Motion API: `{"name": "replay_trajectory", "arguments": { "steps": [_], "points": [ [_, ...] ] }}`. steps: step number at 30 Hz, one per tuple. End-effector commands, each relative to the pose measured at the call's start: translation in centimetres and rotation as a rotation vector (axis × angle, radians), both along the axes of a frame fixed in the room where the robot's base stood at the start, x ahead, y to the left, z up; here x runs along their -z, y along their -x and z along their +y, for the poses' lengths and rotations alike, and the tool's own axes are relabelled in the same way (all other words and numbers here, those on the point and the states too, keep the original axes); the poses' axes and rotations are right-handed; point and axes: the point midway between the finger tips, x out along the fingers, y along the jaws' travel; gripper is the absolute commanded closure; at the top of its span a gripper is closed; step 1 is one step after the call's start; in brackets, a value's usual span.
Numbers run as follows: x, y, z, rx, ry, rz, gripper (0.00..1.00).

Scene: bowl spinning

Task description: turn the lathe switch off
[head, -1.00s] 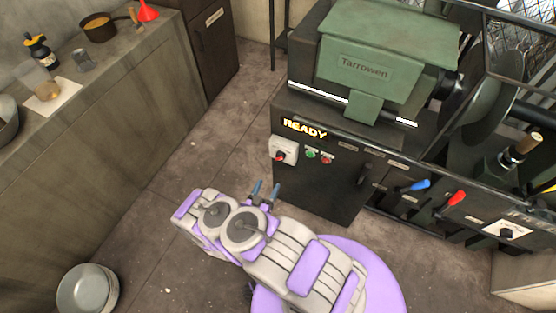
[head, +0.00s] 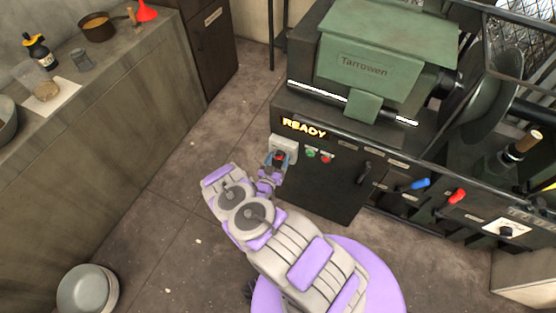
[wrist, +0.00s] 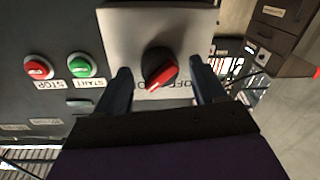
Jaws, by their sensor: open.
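The lathe switch is a red rotary knob (wrist: 161,68) on a pale plate (wrist: 120,30); in the wrist view its red pointer slants down and left. Lettering below it is partly hidden, with "OFF" partly legible at its right. In the head view the switch plate (head: 284,145) is on the left of the lathe's dark front, under a lit "READY" sign (head: 304,128). My gripper (head: 280,160) is at the plate. In the wrist view my gripper (wrist: 162,88) is open, one finger on each side of the knob, with gaps visible between fingers and knob.
Green start (wrist: 82,66) and red stop (wrist: 38,67) buttons sit beside the plate. Blue (head: 420,185) and red (head: 457,196) levers are farther right on the lathe (head: 330,185). A counter (head: 110,125) stands left. A metal bowl (head: 87,288) lies on the floor.

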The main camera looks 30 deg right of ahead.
Motion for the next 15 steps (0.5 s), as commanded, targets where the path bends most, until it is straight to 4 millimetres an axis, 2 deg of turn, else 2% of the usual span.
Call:
{"name": "replay_trajectory", "arguments": {
  "steps": [5,15],
  "points": [
    [0.02,0.0,-0.02,-0.001,-0.002,0.0,0.3],
    [0.04,0.02,-0.11,-0.001,-0.003,0.0,0.61]
  ]
}}
